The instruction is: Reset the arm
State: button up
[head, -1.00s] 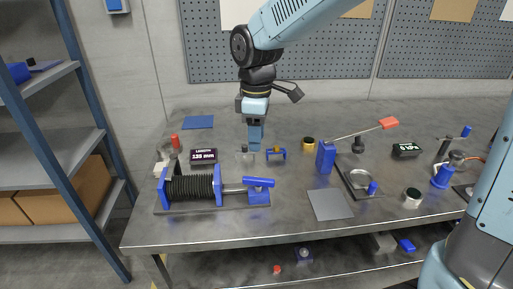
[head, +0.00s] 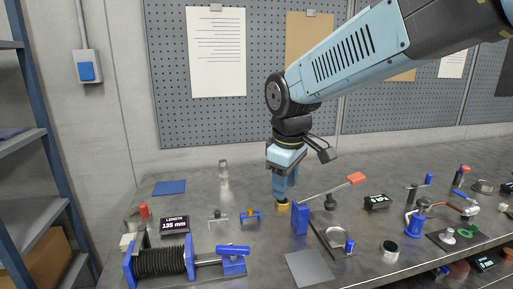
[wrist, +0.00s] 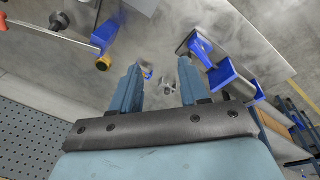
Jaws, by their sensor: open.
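My gripper (head: 285,188) hangs from my arm above the middle of the workbench (head: 205,195), fingers pointing down. In the head view it overlaps a brass-coloured cylinder (head: 283,205); I cannot tell the exact height between them. The wrist view shows the two fingers (wrist: 160,85) spread apart with nothing held. Between and beyond them lie a small grey fixture (wrist: 168,89) and a small blue one (wrist: 148,72) on the bench. The brass cylinder (wrist: 103,63) lies outside the left finger there.
A blue block with a red-tipped lever (head: 300,219) stands close to the right of my gripper. A clear cylinder (head: 223,168) stands behind left. A black bellows unit (head: 160,262) is at front left. A grey plate (head: 308,268) lies in front. A pegboard (head: 200,110) rises behind.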

jog(key=s+d+r+m+t, duration=0.1)
jog(key=s+d+m, duration=0.4)
jog(key=d, duration=0.3)
jog(key=s+d+r+m+t, duration=0.1)
jog(key=s+d+m+t, duration=0.1)
jog(key=s+d+m, duration=0.3)
jog(key=d+m, duration=0.1)
jog(key=d, duration=0.3)
jog(key=shift+s+d+r, duration=0.25)
jog(key=shift+r, duration=0.15)
